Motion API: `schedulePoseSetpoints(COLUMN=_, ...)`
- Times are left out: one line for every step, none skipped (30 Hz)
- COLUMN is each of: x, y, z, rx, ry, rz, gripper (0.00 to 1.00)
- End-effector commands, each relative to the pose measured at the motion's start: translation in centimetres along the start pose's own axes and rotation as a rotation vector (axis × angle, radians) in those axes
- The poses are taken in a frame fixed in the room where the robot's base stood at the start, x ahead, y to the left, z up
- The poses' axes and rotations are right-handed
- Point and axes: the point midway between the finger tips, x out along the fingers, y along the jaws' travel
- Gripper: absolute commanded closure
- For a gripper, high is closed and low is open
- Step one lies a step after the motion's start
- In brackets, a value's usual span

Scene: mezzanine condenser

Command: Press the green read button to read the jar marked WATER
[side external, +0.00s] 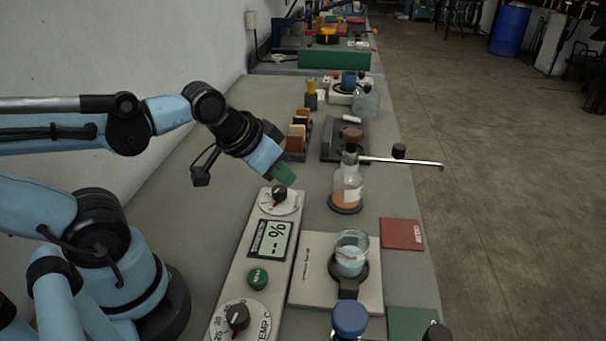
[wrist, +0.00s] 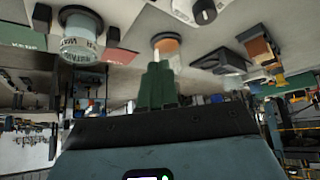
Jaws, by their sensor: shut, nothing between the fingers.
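The green read button (side external: 258,278) sits on the long pale panel, below a small display (side external: 270,241) that reads "--%". A glass jar (side external: 352,253) of pale liquid stands on a dark round holder on the white plate. It also shows upside down in the wrist view (wrist: 78,48), with lettering that looks like WATER. My gripper (side external: 284,175) has green fingers, which also show in the wrist view (wrist: 158,82). They are shut and empty, above the panel's far end near the upper dial, well apart from the button and the jar.
The upper dial (side external: 279,200) and TEMP dial (side external: 238,320) flank the display and button. A flask with orange contents (side external: 347,188) stands right of my gripper. A blue-capped item (side external: 349,320) is in front. Red (side external: 402,234) and green (side external: 412,322) cards lie at the right edge.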

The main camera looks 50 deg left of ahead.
Motion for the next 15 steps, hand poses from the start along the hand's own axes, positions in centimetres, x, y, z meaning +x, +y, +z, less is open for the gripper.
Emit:
schedulePoseSetpoints(x=0.0, y=0.0, z=0.0, rx=0.000, ry=0.000, rz=0.000, gripper=1.00)
schedulePoseSetpoints(x=0.0, y=0.0, z=0.0, rx=0.000, ry=0.000, rz=0.000, gripper=1.00)
schedulePoseSetpoints(x=0.0, y=0.0, z=0.0, rx=0.000, ry=0.000, rz=0.000, gripper=1.00)
schedulePoseSetpoints(x=0.0, y=0.0, z=0.0, rx=0.000, ry=0.000, rz=0.000, gripper=1.00)
schedulePoseSetpoints(x=0.0, y=0.0, z=0.0, rx=0.000, ry=0.000, rz=0.000, gripper=1.00)
schedulePoseSetpoints(x=0.0, y=0.0, z=0.0, rx=0.000, ry=0.000, rz=0.000, gripper=1.00)
schedulePoseSetpoints(x=0.0, y=0.0, z=0.0, rx=0.000, ry=0.000, rz=0.000, gripper=1.00)
schedulePoseSetpoints(x=0.0, y=0.0, z=0.0, rx=0.001, ry=-0.001, rz=0.000, gripper=1.00)
schedulePoseSetpoints(x=0.0, y=0.0, z=0.1, rx=0.003, ry=-0.006, rz=0.002, gripper=1.00)
schedulePoseSetpoints(x=0.0, y=0.0, z=0.2, rx=0.007, ry=-0.012, rz=0.005, gripper=1.00)
schedulePoseSetpoints(x=0.0, y=0.1, z=0.3, rx=0.011, ry=-0.021, rz=0.009, gripper=1.00)
schedulePoseSetpoints(x=0.0, y=0.1, z=0.6, rx=0.022, ry=-0.039, rz=0.019, gripper=1.00)
schedulePoseSetpoints(x=-0.1, y=0.2, z=0.9, rx=0.032, ry=-0.056, rz=0.030, gripper=1.00)
schedulePoseSetpoints(x=-0.1, y=0.4, z=1.2, rx=0.046, ry=-0.077, rz=0.042, gripper=1.00)
schedulePoseSetpoints(x=-0.2, y=0.6, z=1.7, rx=0.068, ry=-0.108, rz=0.065, gripper=1.00)
